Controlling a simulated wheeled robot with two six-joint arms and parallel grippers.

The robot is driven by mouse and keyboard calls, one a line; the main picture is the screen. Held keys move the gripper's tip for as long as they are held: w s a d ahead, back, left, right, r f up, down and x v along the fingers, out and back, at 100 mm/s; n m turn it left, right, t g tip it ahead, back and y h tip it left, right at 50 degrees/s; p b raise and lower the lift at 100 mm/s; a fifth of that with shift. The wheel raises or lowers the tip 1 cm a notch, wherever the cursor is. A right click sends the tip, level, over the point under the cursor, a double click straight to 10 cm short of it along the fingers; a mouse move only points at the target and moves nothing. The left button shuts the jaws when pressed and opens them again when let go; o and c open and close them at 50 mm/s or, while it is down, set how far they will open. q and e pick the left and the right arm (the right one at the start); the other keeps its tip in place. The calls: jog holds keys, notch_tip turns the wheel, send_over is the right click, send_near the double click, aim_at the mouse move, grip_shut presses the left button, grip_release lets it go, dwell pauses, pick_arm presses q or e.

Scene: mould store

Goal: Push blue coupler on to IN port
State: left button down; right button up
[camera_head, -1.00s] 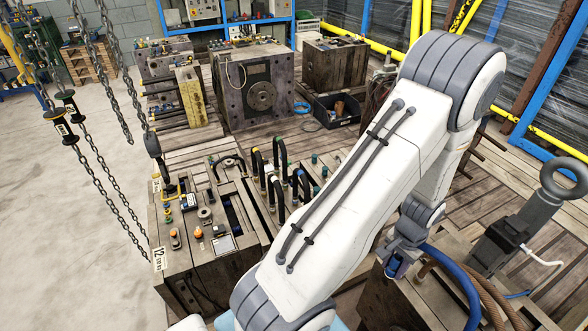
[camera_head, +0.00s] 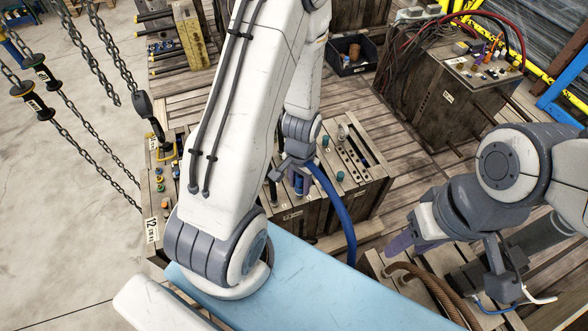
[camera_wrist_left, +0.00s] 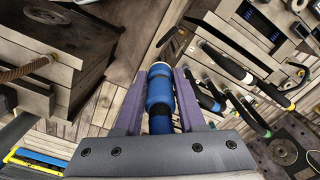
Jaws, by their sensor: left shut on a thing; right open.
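The blue coupler (camera_wrist_left: 159,90) sits between the two purple fingers of my left gripper (camera_wrist_left: 160,82) in the left wrist view, with a dark band around it. My left gripper (camera_head: 299,184) is shut on it, beside the near side of a wooden-looking mould block (camera_head: 345,205) in the head view. A blue hose (camera_head: 340,205) runs down from this gripper. My right gripper (camera_head: 412,238) is open and empty, low at the right, with a purple finger showing. I cannot make out any IN marking. My left arm hides part of the block.
Black hoses with coloured ends (camera_wrist_left: 225,62) stand on the block at the right of the wrist view. Chains with handles (camera_head: 35,95) hang at the left. A brown hose (camera_head: 430,285) lies near my right gripper. Another block with red hoses (camera_head: 445,95) stands behind.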

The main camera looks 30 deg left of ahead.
pick_arm(q)
jog(key=shift+s+a+r, duration=0.25)
jog(key=shift+s+r, duration=0.2)
jog(key=shift+r, duration=0.2)
jog(key=shift+w+f+p, duration=0.1)
jog(key=shift+w+p, duration=0.2)
jog(key=shift+w, duration=0.65)
jog(key=w+b, duration=0.1)
jog(key=w, duration=2.2)
jog(key=f+b, duration=0.7)
jog(key=f, duration=0.3)
jog(key=f+b, duration=0.8)
jog(key=f, duration=0.3)
jog(key=f+b, duration=0.8)
jog(key=f, duration=0.3)
jog(key=shift+s+a, duration=0.15)
jog(key=shift+a, duration=0.2)
pick_arm(e)
notch_tip(320, 180, down, 23)
jog(key=shift+r, duration=0.15)
pick_arm(q)
jog(key=shift+f+b, duration=0.9)
jog(key=shift+b, duration=0.05)
pick_arm(e)
jog(key=shift+f, duration=0.8)
